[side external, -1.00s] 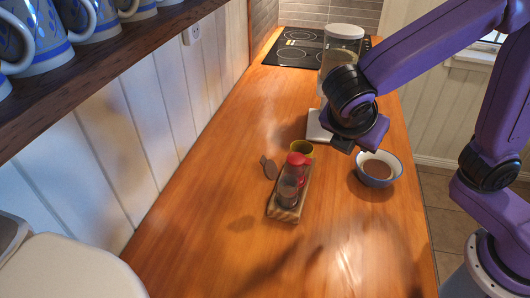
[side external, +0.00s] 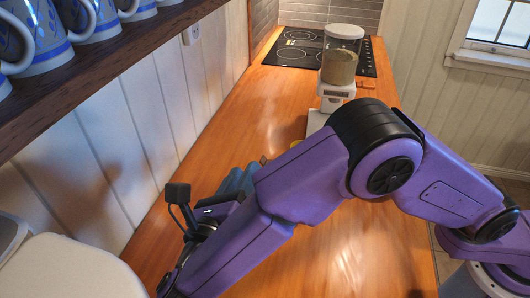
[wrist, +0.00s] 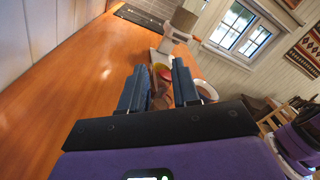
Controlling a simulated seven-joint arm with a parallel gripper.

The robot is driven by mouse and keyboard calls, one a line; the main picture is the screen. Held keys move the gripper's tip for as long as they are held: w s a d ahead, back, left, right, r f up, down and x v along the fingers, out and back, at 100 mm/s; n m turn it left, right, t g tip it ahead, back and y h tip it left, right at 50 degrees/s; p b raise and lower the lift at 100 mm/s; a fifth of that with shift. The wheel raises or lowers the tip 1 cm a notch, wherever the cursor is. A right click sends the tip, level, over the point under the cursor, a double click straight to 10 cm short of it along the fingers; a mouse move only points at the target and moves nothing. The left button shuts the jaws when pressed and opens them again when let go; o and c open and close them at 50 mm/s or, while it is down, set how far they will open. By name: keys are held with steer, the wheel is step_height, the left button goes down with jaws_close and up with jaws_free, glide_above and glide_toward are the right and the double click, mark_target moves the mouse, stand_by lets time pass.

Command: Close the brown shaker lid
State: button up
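My gripper (wrist: 160,75) is open, its two blue-grey fingers spread on either side of the shaker group in the wrist view. In the side external view my gripper (side external: 238,180) is low over the counter at the left, largely behind my arm. Between the fingers in the wrist view is a small brown shape (wrist: 160,96), possibly the brown lid or its shaker; I cannot tell how far the lid is open. A red top (wrist: 167,75) shows just beyond it. In the side external view my arm hides the shakers and their wooden holder.
A yellow-rimmed cup (wrist: 158,67) is beyond the shakers, and a white-rimmed bowl (wrist: 206,90) is right of the fingers. A clear canister (side external: 340,62) stands on a white base near the black hob (side external: 300,52). The wall bounds the counter (side external: 225,125) on the left.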

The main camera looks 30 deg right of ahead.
glide_toward(261, 163)
steer(key=x, duration=1.3)
jaws_close()
